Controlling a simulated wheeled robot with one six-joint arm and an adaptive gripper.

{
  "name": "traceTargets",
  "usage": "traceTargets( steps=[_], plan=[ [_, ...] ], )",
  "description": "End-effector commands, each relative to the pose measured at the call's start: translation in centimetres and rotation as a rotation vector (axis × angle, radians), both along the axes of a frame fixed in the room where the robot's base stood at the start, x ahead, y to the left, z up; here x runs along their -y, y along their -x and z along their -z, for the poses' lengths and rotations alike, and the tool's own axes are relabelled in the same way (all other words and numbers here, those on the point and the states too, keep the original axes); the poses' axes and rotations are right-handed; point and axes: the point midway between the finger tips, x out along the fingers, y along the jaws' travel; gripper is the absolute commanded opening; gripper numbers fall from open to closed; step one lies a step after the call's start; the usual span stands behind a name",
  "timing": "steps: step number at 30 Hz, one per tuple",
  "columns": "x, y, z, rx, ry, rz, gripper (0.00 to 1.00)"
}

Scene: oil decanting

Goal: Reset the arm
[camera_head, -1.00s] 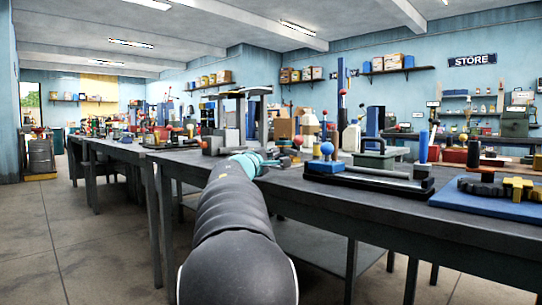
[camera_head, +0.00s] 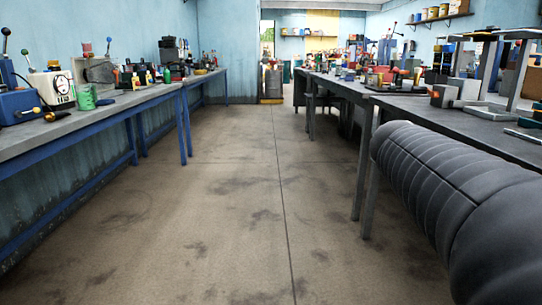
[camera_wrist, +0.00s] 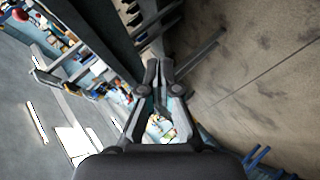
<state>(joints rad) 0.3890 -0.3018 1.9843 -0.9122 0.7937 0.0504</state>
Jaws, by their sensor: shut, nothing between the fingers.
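My gripper (camera_wrist: 160,72) is in the wrist view, its fingers together with nothing between them. The wrist view is strongly tilted, with a dark table edge at upper left and bare floor at right. In the head view my dark ribbed arm reaches in from the right edge, over the side of the right-hand table (camera_head: 470,125). The gripper itself is outside the head view.
A blue-legged bench (camera_head: 95,117) with a green cup (camera_head: 86,97) and a white container (camera_head: 53,88) runs along the left wall. A bare floor aisle (camera_head: 250,200) lies between it and the right-hand table. A drum (camera_head: 271,82) stands at the far end.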

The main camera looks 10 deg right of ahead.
Motion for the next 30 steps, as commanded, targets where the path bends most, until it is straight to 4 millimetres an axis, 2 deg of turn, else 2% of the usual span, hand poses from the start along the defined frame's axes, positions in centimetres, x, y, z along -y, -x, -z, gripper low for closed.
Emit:
traceTargets(
  steps=[1,5,9,12,15,18,21,30],
  plan=[
    [-3.2,0.8,0.7,0.017,-0.081,-0.03,0.0],
    [-10.5,3.2,4.4,0.039,-0.298,-0.088,0.0],
    [-18.0,6.5,8.0,0.038,-0.53,-0.147,0.0],
    [-22.4,8.9,10.2,0.025,-0.673,-0.182,0.0],
    [-25.6,11.0,11.8,0.009,-0.783,-0.206,0.0],
    [-27.6,12.3,12.8,-0.003,-0.853,-0.219,0.0],
    [-28.4,12.8,13.3,-0.009,-0.884,-0.224,0.0],
    [-28.4,12.9,13.4,-0.008,-0.888,-0.223,0.0]
  ],
)
